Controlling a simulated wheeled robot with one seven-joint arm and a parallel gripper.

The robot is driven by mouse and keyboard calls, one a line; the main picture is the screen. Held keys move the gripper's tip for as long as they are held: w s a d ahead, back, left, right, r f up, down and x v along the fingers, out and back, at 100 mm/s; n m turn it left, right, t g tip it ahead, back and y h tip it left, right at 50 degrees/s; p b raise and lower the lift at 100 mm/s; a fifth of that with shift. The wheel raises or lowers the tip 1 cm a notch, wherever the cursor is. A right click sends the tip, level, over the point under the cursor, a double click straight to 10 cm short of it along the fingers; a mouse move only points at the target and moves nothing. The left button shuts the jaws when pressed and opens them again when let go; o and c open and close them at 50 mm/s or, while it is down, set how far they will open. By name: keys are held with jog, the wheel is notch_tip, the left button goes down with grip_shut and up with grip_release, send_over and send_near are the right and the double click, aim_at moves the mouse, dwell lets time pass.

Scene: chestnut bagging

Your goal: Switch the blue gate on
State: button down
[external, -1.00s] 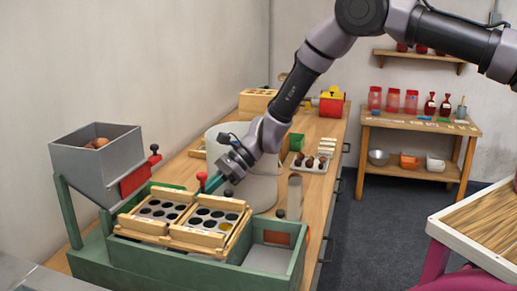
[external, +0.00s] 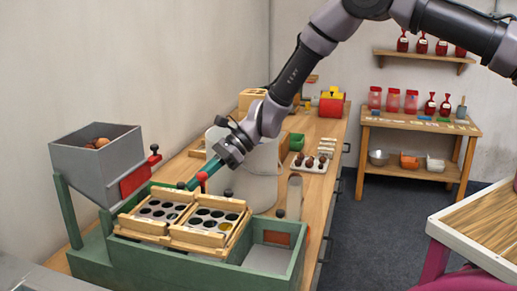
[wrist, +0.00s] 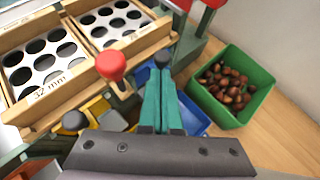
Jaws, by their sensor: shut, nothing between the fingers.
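The sorter holds two wooden-framed hole plates (external: 190,222), one marked 32 mm (wrist: 45,72). Beside them stands a red-knobbed lever (external: 202,177), also in the wrist view (wrist: 110,66). Black knobs show at the near end (wrist: 75,122) and just beyond my fingertips (wrist: 162,60). A blue part (wrist: 193,118), bin or gate, lies low and partly hidden behind my fingers; I cannot tell which knob belongs to it. My gripper (external: 190,185) is shut and empty, its teal fingertips (wrist: 163,72) close to the far black knob; contact cannot be told.
A green bin of chestnuts (wrist: 230,88) stands right of the fingers in the wrist view. A yellow part (wrist: 98,108) lies beneath the plates. The grey hopper (external: 95,160) has a red gate (external: 134,181). A large pale drum (external: 250,180) stands behind the sorter.

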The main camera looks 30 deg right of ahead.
jog(key=d+r, duration=0.2)
jog(key=d, duration=0.9)
jog(key=shift+d+r, duration=0.15)
jog(key=shift+r, duration=0.25)
